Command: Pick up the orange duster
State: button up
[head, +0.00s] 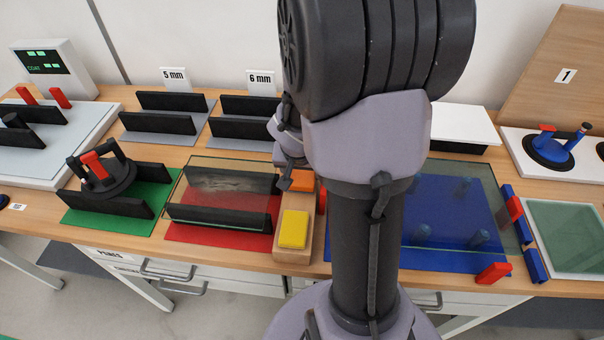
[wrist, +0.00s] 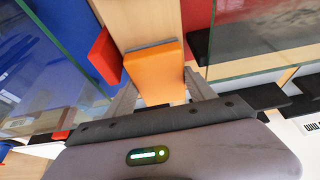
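The orange duster (head: 302,181) is a block at the far end of a narrow wooden holder (head: 291,256), partly hidden behind my arm in the head view. In the wrist view the orange duster (wrist: 156,72) has a grey strip along its upper edge. My gripper (wrist: 161,96) is open, with one finger on each side of the duster's near end. I cannot tell whether the fingers touch it. In the head view only a dark part of my gripper (head: 285,181) shows, beside the duster.
A yellow block (head: 294,229) sits nearer on the same holder. A glass pane (head: 232,180) stands over the red mat (head: 215,234) to the left. Another pane lies above the blue mat (head: 450,205) to the right. A red piece (wrist: 104,55) is close to the left finger.

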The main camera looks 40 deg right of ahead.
aim_at(302, 172)
jog(key=c, duration=0.8)
notch_tip(302, 172, up, 4)
jog(key=p, duration=0.3)
jog(key=shift+f, duration=0.1)
jog(key=shift+a+r, duration=0.3)
jog(key=a+b, duration=0.1)
jog(key=a, duration=0.4)
jog(key=w+a, duration=0.1)
jog(key=a, duration=0.4)
jog(key=w+a+r+b, duration=0.1)
jog(key=a, duration=0.4)
jog(key=shift+a+b, duration=0.15)
jog(key=shift+b, duration=0.2)
